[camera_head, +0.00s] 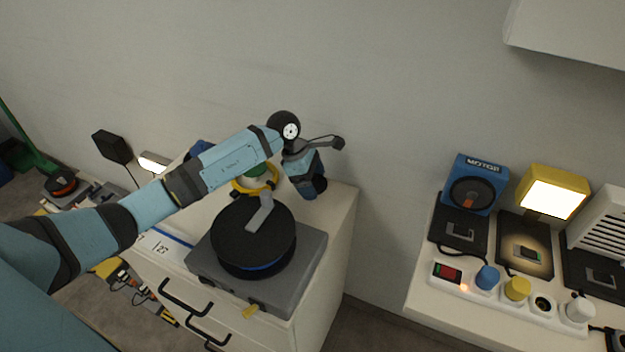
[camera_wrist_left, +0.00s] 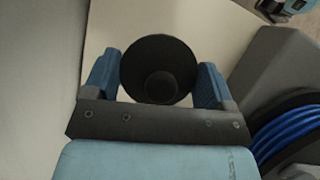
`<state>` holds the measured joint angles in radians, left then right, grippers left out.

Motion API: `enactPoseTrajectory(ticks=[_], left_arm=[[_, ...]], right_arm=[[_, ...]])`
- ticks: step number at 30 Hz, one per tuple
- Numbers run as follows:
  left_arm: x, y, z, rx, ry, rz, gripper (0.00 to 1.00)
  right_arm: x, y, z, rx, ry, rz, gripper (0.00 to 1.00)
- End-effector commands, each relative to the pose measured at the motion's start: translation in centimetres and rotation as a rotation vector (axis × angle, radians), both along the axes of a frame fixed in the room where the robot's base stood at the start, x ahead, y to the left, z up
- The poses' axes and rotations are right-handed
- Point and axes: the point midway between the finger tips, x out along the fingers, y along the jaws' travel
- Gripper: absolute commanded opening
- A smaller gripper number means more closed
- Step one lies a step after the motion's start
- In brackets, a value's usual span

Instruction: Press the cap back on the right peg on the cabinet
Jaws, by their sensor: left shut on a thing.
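My left gripper (camera_head: 312,187) is over the back right part of the white cabinet (camera_head: 340,215), pointing down. In the left wrist view its two blue fingers (camera_wrist_left: 157,72) are shut on a round black cap (camera_wrist_left: 158,47), one finger on each side. The cap shows as a dark disc with a smaller dark round part at its near side. The right peg is not visible; I cannot tell whether the cap touches a peg or the cabinet top. My right gripper is in neither view.
A black reel (camera_head: 250,235) with a blue edge sits on a grey box (camera_head: 310,262), left of and in front of the gripper. A yellow ring (camera_head: 240,187) lies behind it, partly hidden by my arm. The wall is close behind. A separate white table (camera_head: 425,290) holds devices at right.

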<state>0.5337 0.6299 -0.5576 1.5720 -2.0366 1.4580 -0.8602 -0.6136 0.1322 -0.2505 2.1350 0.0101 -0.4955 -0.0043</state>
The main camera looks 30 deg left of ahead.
Motion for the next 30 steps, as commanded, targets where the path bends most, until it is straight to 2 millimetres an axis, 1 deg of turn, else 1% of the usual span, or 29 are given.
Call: enactPoseTrajectory(ticks=[21,27,28,30], left_arm=[[0.0,0.0,-1.5,0.0,0.0,0.0,0.47],[0.0,0.0,-1.4,0.0,0.0,0.0,0.47],[0.0,0.0,-1.4,0.0,0.0,0.0,0.85],[0.0,0.0,-1.4,0.0,0.0,0.0,1.0]], right_arm=[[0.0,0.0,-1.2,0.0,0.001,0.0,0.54],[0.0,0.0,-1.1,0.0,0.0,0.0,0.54],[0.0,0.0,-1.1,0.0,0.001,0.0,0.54],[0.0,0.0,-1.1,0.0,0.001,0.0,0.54]])
